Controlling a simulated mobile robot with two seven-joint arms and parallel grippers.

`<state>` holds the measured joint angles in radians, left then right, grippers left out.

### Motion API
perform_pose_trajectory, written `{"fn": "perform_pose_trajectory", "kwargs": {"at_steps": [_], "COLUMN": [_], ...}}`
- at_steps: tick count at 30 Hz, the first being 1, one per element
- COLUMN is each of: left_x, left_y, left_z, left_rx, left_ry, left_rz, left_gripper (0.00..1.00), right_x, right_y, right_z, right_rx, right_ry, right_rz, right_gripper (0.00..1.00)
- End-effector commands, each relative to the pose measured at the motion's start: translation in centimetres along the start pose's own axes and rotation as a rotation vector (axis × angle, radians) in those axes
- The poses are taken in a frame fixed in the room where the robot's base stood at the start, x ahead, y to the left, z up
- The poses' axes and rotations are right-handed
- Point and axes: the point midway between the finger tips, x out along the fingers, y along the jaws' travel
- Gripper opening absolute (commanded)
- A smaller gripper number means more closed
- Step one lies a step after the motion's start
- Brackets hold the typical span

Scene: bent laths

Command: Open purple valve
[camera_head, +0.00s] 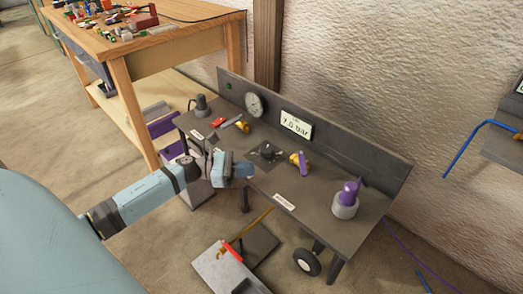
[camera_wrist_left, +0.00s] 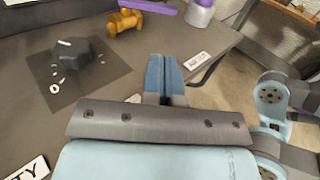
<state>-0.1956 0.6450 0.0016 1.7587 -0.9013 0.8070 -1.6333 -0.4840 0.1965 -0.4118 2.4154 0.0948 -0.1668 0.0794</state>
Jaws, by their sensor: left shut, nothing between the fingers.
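The purple valve is a brass body (camera_head: 294,158) with a purple lever handle (camera_head: 303,164), on the grey bench top right of a black knob. In the left wrist view its brass body (camera_wrist_left: 124,20) and part of the purple lever (camera_wrist_left: 155,6) show at the top edge; the lever is cut off there. My left gripper (camera_head: 248,170) is at the bench's front edge, left of the valve and apart from it. In the left wrist view its blue fingers (camera_wrist_left: 164,72) are together and empty. My right gripper is not in view.
A black dial knob (camera_wrist_left: 76,53) stands between my left gripper and the back panel. A grey pot with a purple top (camera_head: 346,199) stands right of the valve. A red-handled brass valve (camera_head: 241,125) and a gauge (camera_head: 254,105) are farther left. A wooden workbench (camera_head: 150,45) stands behind.

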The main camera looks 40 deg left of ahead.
Motion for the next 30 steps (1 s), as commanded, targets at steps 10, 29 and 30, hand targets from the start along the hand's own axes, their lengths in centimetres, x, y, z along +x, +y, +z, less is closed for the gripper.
{"fn": "perform_pose_trajectory", "kwargs": {"at_steps": [10, 29, 30], "left_x": [7.5, 12.4, 12.4], "left_y": [0.0, -0.1, -0.1], "left_z": [0.1, 0.1, 0.1], "left_rx": [-0.002, -0.005, -0.005], "left_ry": [-0.006, -0.003, -0.003], "left_rz": [-0.001, 0.001, 0.001], "left_gripper": [0.00, 0.00, 0.00], "right_x": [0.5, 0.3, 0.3], "right_y": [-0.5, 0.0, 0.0], "right_z": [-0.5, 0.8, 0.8], "right_rx": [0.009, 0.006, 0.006], "right_ry": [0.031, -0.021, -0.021], "right_rz": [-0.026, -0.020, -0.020], "right_gripper": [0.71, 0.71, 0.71]}}
